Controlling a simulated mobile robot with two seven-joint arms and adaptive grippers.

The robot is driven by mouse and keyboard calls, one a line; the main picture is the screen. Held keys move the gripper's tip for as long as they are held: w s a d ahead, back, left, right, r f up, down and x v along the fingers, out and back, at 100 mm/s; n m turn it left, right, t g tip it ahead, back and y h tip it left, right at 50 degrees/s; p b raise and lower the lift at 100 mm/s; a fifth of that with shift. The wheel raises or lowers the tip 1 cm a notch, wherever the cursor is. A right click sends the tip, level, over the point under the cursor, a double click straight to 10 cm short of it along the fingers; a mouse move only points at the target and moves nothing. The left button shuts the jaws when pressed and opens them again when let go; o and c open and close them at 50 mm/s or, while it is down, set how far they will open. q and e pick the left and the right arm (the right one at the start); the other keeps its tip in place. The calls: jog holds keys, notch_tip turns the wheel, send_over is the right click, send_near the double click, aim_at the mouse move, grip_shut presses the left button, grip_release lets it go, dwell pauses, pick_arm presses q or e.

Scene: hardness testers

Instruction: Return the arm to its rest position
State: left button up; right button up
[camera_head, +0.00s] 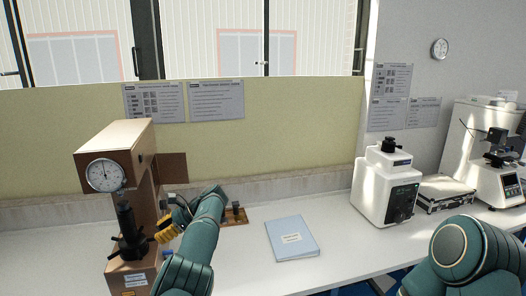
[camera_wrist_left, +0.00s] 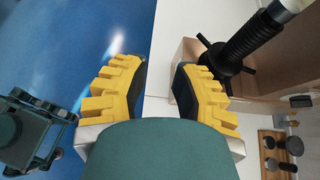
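My left arm reaches in from the bottom of the head view, and its yellow-fingered left gripper (camera_head: 168,226) is beside the black spindle of the brown hardness tester (camera_head: 125,140). In the left wrist view the two yellow fingers of the left gripper (camera_wrist_left: 158,72) stand apart with nothing between them. The tester's black spindle and handwheel (camera_wrist_left: 225,62) are just right of the right-hand finger there. A rounded teal part of my right arm shows at the lower right of the head view; its gripper is out of frame.
A blue folder (camera_head: 291,238) lies on the white bench (camera_head: 250,272). A small wooden holder (camera_head: 236,216) is behind my left forearm. A white tester (camera_head: 386,185), a black-and-silver case (camera_head: 445,192) and another white machine (camera_head: 485,150) stand at the right.

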pick_arm(q)
jog(key=a+f+h, duration=0.2)
jog(key=a+f, duration=0.2)
jog(key=f, duration=0.5)
jog(key=s+d+f+n+h+b, duration=0.1)
jog(key=s+f+n+h+b, duration=0.15)
jog(key=f, duration=0.45)
jog(key=s+d+f+n+t+h+b, duration=0.15)
jog(key=s+f, duration=0.25)
jog(key=f, duration=0.4)
jog(key=s+d+f+n+h+b, duration=0.1)
jog(key=s+f+h, duration=0.15)
jog(key=f, duration=0.45)
jog(key=s+d+f+n+t+h+b, duration=0.1)
jog(key=s+d+f+n+h, duration=0.1)
jog(key=s+d+f, duration=0.3)
jog(key=s+d+f+n+h+b, duration=0.1)
jog(key=s+d+f+n+h, duration=0.2)
jog(key=s+d, duration=0.4)
jog(key=s+d+r+n+t+h+b, duration=0.2)
jog(key=s+d+n, duration=0.4)
jog(key=s, duration=0.8)
jog(key=d+b, duration=0.1)
jog(key=d, duration=0.2)
jog(key=shift+r+n, duration=0.3)
jog(key=shift+n, duration=0.1)
pick_arm(e)
notch_tip(320, 180, down, 12)
jog(key=shift+a+r, duration=0.25)
jog(key=shift+a, duration=0.05)
